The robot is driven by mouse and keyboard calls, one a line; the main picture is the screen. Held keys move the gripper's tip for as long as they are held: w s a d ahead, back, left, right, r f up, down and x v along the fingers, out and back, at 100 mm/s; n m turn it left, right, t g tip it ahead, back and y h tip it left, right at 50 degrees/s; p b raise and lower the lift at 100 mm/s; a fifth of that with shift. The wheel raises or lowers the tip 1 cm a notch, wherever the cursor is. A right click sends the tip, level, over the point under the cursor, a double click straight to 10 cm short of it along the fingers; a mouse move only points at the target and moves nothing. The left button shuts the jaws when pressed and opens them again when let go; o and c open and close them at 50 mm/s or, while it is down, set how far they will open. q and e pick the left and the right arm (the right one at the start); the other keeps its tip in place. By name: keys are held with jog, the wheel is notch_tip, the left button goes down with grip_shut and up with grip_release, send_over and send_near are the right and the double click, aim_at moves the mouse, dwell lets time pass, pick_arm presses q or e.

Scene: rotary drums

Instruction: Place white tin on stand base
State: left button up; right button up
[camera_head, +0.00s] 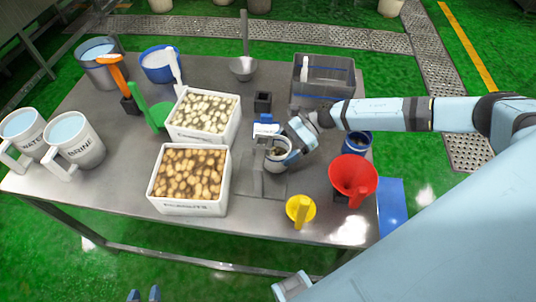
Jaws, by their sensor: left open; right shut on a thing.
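The white tin (284,159) is near the middle of the table, its dark open top facing up. My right gripper (270,141) is shut on it at its far side and partly hides it. A flat grey metal plate, which looks like the stand base (262,184), lies just in front of and below the tin. I cannot tell whether the tin touches it or hangs above it. My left gripper (144,295) shows only as two dark blue fingertips at the bottom edge, apart and empty, well away from the table objects.
White crates of pale pieces (203,136) and peanuts (186,207) stand left of the tin. A grey bin (323,78) and black block (262,102) are behind. Jugs (73,140) stand far left.

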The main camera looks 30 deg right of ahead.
aim_at(266, 161)
jog(key=shift+a, duration=0.5)
jog(key=a+p, duration=0.1)
jog(key=a, duration=0.2)
jog(key=shift+a+r, duration=0.15)
jog(key=shift+a, duration=0.25)
jog(key=shift+f+p, duration=0.35)
jog(key=shift+f, duration=0.25)
pick_arm(q)
notch_tip(266, 161, up, 2)
jog(key=shift+w+r, duration=0.1)
jog(key=shift+r, duration=0.15)
pick_arm(e)
jog(key=shift+d+f, duration=0.15)
jog(key=shift+f, duration=0.05)
jog(key=shift+f+b, duration=0.25)
jog(key=shift+b, duration=0.1)
jog(key=o, duration=1.1)
jog(key=shift+r, duration=0.1)
jog(key=shift+c, duration=0.2)
pick_arm(q)
jog(key=shift+f, duration=0.5)
jog(key=shift+r, duration=0.15)
pick_arm(e)
jog(key=shift+r, duration=0.1)
